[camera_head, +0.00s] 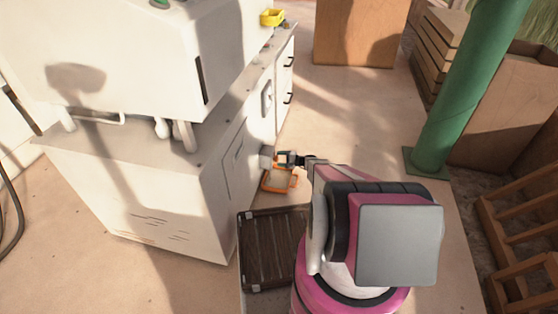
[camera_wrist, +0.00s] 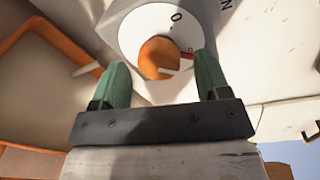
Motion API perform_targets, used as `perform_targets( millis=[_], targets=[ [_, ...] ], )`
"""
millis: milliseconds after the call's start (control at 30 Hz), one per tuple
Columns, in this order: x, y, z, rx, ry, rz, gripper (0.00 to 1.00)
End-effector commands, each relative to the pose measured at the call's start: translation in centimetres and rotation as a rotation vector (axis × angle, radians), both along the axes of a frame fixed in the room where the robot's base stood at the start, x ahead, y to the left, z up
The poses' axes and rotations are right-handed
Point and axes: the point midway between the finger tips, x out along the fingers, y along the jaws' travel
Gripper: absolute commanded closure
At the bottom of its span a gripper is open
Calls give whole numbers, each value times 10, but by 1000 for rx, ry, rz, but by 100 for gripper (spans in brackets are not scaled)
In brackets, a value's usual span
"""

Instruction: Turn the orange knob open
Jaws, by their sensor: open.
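The orange knob (camera_wrist: 159,59) sits on a round white dial plate (camera_wrist: 184,24) in the wrist view. The dial carries dark marks, one like a 0, and a red mark at its right. A pale pointer line shows on the knob. My gripper (camera_wrist: 162,80) is open, with one green finger on each side of the knob in the picture. I cannot tell whether the fingers touch it. In the head view my gripper (camera_head: 298,160) is small beside the white machine's side, and the knob is too small to make out clearly there.
The white machine (camera_head: 140,195) stands at the left. An orange-rimmed tray or frame (camera_head: 280,188) is just below my gripper. A dark slatted crate (camera_head: 270,250) stands in front. A green post (camera_head: 470,90) rises at the right. Open floor (camera_head: 345,110) lies beyond.

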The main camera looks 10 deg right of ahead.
Motion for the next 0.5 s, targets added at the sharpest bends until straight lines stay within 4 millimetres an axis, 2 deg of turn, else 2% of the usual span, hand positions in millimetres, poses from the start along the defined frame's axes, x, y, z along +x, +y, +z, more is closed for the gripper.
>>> perform_targets(
  millis=[300, 500],
  targets=[
    [-24, -54, 7, 1, 1, -2, 31],
    [-34, -79, 9, 0, 1, -1, 31]
  ],
)
